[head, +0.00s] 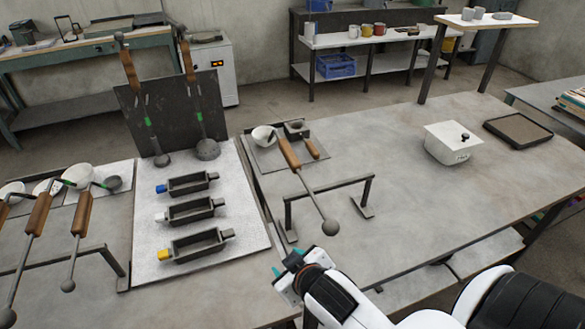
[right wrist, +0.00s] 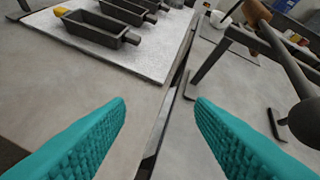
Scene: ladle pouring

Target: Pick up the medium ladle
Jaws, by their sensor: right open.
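Several ladles with brown wooden handles are in the head view; I cannot tell for sure which is the medium one. At the left, ladles (head: 80,214) lie across a low rack, their ball ends towards me. Two upright ladles (head: 207,149) lean against a dark board. Another ladle (head: 290,153) rests on the right-hand rack (head: 330,187), its ball end nearest me; it also shows at the right of the right wrist view (right wrist: 308,118). My right gripper (head: 288,262) is open and empty, left of and nearer than that ball end; its teal fingers (right wrist: 160,115) are apart. My left gripper is out of view.
Three dark moulds (head: 190,211) with blue, white and yellow ends lie on a pale mat (head: 155,262). A white lidded box (head: 450,148) and a dark tray (head: 518,130) stand at the right. The tabletop right of the rack (head: 410,215) is clear.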

